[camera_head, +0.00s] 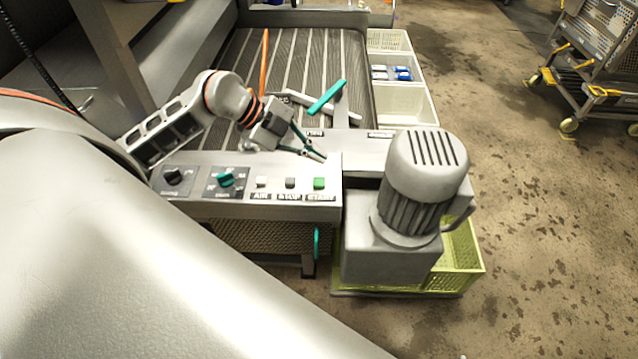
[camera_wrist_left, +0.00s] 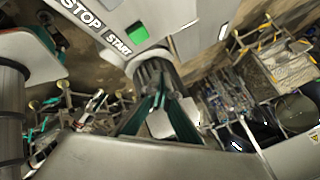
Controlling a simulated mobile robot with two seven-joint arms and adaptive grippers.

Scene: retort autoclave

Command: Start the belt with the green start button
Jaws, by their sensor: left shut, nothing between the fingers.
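The green start button (camera_head: 319,183) is at the right end of the control panel (camera_head: 245,209), above a START label. It also shows in the left wrist view (camera_wrist_left: 138,33), near the top. My left gripper (camera_head: 318,157) is shut and empty, with its fingertips just behind and above the button in the head view. A gap between the fingertips and the button shows in the left wrist view, but its size is hard to tell. The ribbed belt (camera_head: 290,62) lies behind the panel. My right gripper is not in view.
Grey and black buttons (camera_head: 290,183) and two rotary knobs (camera_head: 174,176) share the panel. A large grey motor (camera_head: 424,165) stands close on the right, above a yellow-green crate (camera_head: 462,262). White bins (camera_head: 402,103) line the belt's right side. A wheeled cart (camera_head: 590,65) stands far right.

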